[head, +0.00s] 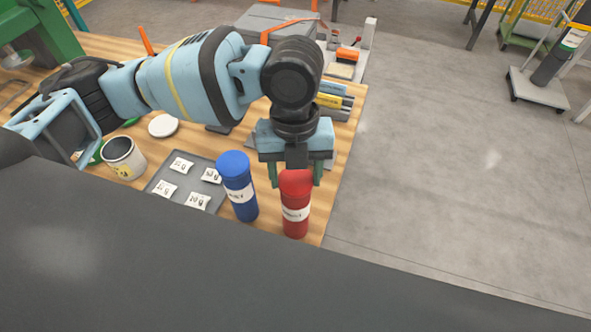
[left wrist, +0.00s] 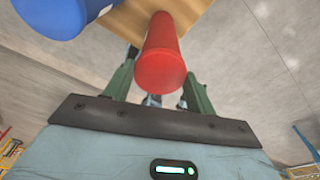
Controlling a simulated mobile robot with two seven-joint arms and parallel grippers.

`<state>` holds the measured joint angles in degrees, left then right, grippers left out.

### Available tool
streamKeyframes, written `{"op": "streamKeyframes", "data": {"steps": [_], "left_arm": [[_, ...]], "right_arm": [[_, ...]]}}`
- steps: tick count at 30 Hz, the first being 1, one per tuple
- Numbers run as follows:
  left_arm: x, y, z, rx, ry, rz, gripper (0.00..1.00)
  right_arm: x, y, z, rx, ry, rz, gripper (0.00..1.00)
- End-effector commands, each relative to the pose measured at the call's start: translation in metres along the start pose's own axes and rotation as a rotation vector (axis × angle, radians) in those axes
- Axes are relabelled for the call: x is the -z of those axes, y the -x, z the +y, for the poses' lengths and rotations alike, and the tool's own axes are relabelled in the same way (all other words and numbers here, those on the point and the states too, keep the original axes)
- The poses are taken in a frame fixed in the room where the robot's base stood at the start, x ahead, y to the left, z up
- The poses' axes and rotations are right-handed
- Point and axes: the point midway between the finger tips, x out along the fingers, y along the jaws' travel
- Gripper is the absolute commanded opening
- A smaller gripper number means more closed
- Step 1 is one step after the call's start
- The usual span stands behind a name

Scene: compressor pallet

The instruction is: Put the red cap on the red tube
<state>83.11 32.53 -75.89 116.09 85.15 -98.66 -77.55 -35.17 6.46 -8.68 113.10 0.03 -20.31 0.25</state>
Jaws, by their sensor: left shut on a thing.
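The red tube (head: 296,218), with a white label band, stands upright on the wooden table near its front right edge. The red cap (head: 295,181) is at the top of the tube, apparently seated on it. Whether a small gap is left between them cannot be told. My left gripper (head: 296,176) points down from above, its green fingers on either side of the cap, and is shut on it. My right gripper is not in view.
A blue tube with a blue cap (head: 235,165) stands close to the left of the red one. A grey tray (head: 183,187) with several labelled packets, a white cup (head: 123,157) and a white lid (head: 163,126) are further left. Open floor (head: 440,190) lies right of the table.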

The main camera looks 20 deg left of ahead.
Motion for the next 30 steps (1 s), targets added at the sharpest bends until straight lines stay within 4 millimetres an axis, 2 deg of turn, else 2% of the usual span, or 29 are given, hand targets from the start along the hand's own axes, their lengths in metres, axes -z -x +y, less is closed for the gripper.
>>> {"op": "streamKeyframes", "data": {"steps": [23, 24, 30], "left_arm": [[-0.0002, -0.0030, 0.0000, 0.000, 0.000, 0.000, 0.34], [-0.0002, -0.0030, 0.0000, 0.000, 0.000, 0.000, 0.58], [-0.0002, -0.0029, 0.0000, 0.000, 0.000, 0.000, 0.81]], "right_arm": [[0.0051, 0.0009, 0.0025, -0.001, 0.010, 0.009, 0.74], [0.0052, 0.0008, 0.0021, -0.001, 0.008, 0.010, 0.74], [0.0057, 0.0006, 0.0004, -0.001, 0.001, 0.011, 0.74]]}}
